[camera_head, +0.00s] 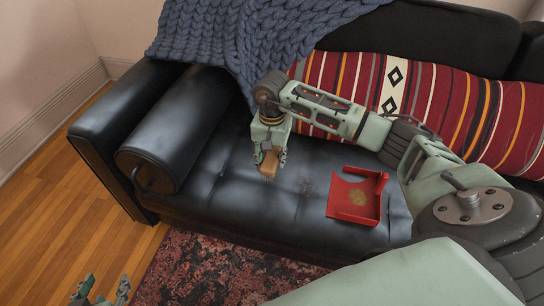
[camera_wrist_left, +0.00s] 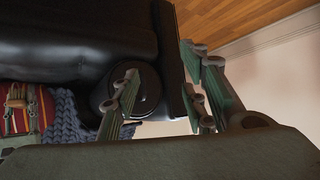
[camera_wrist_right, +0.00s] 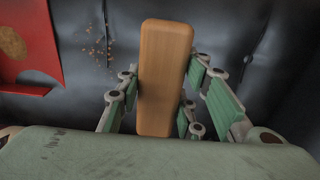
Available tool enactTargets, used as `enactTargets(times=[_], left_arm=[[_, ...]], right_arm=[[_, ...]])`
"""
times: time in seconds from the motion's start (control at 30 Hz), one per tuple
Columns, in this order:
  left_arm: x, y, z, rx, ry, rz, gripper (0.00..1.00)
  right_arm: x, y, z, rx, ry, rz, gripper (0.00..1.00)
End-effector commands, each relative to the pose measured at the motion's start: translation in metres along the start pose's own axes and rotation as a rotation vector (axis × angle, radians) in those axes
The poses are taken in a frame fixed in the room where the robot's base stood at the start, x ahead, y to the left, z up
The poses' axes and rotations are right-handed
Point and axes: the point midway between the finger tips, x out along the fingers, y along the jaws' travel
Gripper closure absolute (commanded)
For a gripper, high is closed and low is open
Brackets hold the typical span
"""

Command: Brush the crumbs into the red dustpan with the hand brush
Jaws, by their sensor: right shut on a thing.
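My right gripper (camera_head: 269,158) is shut on the wooden block of the hand brush (camera_head: 270,163), just above the black seat. In the right wrist view the brush (camera_wrist_right: 163,75) stands between the fingers; its bristles are hidden. The red dustpan (camera_head: 340,196) lies on the seat to the right of the brush, with a round tan patch of crumbs (camera_head: 358,197) in it. A few loose crumbs (camera_wrist_right: 97,48) lie on the seat between brush and dustpan. My left gripper (camera_head: 98,296) is open and empty at the lower left, away from the sofa seat.
The black leather sofa (camera_head: 235,205) has a bolster (camera_head: 175,130) at its left arm. A blue knitted throw (camera_head: 240,40) and a striped red cushion (camera_head: 440,105) lie behind the seat. A patterned rug (camera_head: 205,270) is on the floor in front.

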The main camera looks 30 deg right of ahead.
Motion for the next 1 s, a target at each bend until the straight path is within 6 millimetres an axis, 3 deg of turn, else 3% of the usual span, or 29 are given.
enactTargets(times=[0.5,0.7,1.0], left_arm=[[0.001,0.01,-0.073,0.002,0.339,0.02,0.6],[-0.003,0.011,-0.087,0.002,0.405,0.024,0.6],[-0.004,0.012,-0.09,0.002,0.42,0.025,0.6]], right_arm=[[0.022,0.0,0.0,0.0,0.0,0.0,0.91],[0.025,0.0,0.0,0.0,0.001,-0.001,0.91],[0.026,0.0,0.0,0.0,0.0,-0.001,0.91]])
